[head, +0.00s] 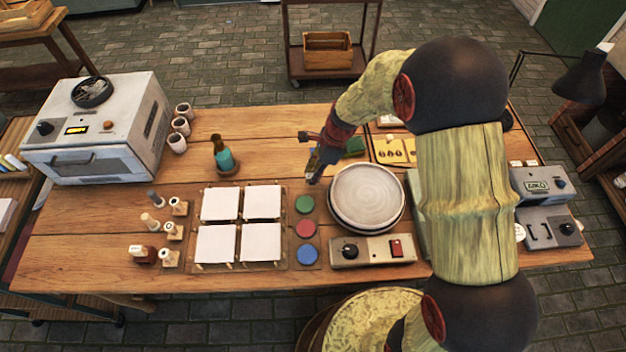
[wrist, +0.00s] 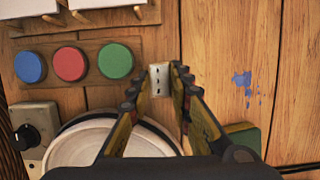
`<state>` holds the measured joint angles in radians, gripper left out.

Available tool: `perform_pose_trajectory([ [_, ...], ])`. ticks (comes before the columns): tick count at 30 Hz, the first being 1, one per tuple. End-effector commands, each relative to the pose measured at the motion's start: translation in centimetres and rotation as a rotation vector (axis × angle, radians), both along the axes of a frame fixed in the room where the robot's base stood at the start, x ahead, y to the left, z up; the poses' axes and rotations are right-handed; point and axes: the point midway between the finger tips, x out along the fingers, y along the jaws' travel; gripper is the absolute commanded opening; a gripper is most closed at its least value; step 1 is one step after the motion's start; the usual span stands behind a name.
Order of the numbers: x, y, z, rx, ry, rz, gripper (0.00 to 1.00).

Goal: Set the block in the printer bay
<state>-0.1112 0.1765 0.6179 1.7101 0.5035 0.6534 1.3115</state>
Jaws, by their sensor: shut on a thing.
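My gripper (head: 314,172) is above the table, just left of the round plate wheel. In the wrist view my gripper (wrist: 158,82) is shut on a small pale block (wrist: 160,79) with dark dots on its face, held between the fingertips. The block cannot be made out in the head view. A grey machine (head: 541,184) with a label stands at the right end of the table and looks like the printer. In front of it, a grey surface with black corner marks (head: 540,234) looks like its bay. My arm covers the area just left of it.
A wheel with a grey plate (head: 367,193) stands mid-table, behind a control box (head: 372,250). Green, red and blue pads (head: 305,228) and white tiles (head: 241,203) lie to the left. A teal bottle (head: 224,158) stands behind the tiles. An oven (head: 98,128) occupies the left end.

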Motion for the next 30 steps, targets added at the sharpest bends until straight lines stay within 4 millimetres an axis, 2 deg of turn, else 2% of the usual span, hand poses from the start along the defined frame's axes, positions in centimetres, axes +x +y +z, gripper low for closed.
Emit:
perform_pose_trajectory([
  [7,0.3,0.3,-3.6,0.000,0.003,-0.001,0.05],
  [20,0.4,0.3,-4.0,0.000,0.001,-0.001,0.05],
  [21,0.4,0.3,-3.9,0.000,0.000,-0.001,0.23],
  [30,0.4,0.3,-3.9,0.000,0.001,-0.001,0.39],
])
